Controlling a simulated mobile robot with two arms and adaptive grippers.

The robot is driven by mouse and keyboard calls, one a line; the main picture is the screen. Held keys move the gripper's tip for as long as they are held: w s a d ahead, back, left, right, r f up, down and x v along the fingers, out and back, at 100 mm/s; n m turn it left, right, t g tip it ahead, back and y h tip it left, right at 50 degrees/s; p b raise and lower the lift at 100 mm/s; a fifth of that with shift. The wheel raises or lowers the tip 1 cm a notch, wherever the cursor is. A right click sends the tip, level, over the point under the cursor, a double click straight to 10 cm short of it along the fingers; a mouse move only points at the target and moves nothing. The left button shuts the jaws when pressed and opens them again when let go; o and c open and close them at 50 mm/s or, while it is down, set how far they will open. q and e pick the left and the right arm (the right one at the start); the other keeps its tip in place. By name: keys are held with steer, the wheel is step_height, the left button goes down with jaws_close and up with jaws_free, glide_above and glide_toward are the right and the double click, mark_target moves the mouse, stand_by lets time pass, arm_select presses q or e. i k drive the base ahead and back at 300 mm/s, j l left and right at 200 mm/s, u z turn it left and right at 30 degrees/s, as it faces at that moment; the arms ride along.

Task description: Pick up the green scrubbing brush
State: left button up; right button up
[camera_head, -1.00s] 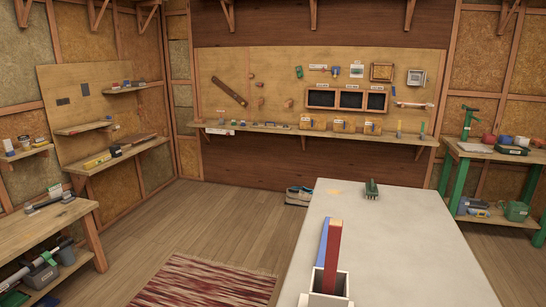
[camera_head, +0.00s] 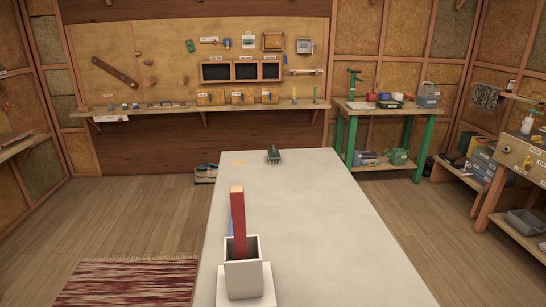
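The green scrubbing brush (camera_head: 274,156) lies on the far end of the pale grey table (camera_head: 315,220), near the middle of its back edge. It looks small and dark green, and nothing touches it from above. Neither of my grippers shows in the head view.
A white square holder (camera_head: 243,278) with a red upright piece (camera_head: 238,222) and a blue one (camera_head: 231,222) stands at the table's near left. Table space between holder and brush is clear. A green-legged bench (camera_head: 430,135) stands behind right. A red rug (camera_head: 128,280) lies left.

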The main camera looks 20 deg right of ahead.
mark_target(274, 154)
steer(key=z, duration=0.3)
steer(key=i+j+z, duration=0.45)
steer(key=j+z, duration=0.15)
steer(key=i+j+z, duration=0.25)
steer(key=j, duration=0.2)
steer(key=k, duration=0.1)
